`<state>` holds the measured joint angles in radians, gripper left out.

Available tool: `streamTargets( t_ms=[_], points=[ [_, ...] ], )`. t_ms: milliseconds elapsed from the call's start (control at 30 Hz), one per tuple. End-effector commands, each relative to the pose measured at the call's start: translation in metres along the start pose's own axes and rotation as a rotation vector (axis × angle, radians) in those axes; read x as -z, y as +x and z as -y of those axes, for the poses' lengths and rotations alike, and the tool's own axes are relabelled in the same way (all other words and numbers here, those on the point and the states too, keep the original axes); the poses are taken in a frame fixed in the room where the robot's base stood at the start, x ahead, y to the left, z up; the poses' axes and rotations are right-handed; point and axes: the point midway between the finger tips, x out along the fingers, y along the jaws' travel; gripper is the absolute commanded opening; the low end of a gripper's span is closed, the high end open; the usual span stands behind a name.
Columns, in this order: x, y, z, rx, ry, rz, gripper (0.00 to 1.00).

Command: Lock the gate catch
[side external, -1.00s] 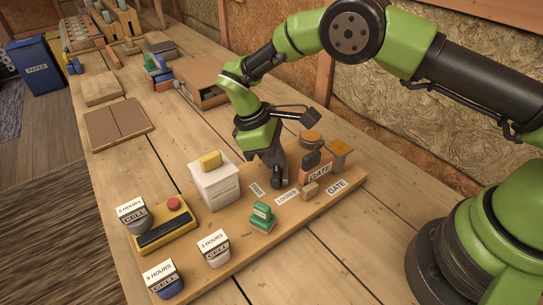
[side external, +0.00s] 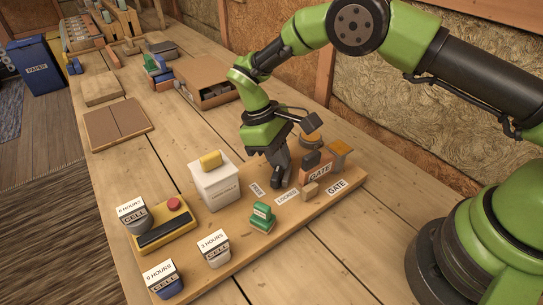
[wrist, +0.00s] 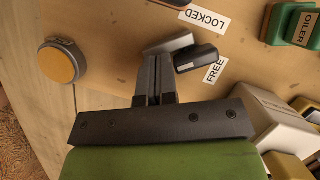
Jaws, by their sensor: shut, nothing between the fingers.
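The FREE label (side external: 257,190) is to the left. My gripper (side external: 277,183) is shut and empty, pointing down low over the board behind the FREE and LOCKED labels, left of the gate.
A white box with a yellow top (side external: 215,185) stands left of my gripper. A green oiler (side external: 262,218) stands in front. A round orange-topped piece (wrist: 60,63) is behind the gate. Cells (side external: 213,248) and a red-button unit (side external: 165,228) fill the board's left part.

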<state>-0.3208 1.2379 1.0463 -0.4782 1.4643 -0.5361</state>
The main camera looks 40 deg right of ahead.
Motion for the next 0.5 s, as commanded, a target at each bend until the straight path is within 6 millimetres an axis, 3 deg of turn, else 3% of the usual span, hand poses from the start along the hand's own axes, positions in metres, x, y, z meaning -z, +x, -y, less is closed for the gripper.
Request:
streamTargets(
  t_ms=[500],
  points=[
    [-0.0024,0.0013,-0.0008,0.027,0.065,0.001,0.0]
  ],
)
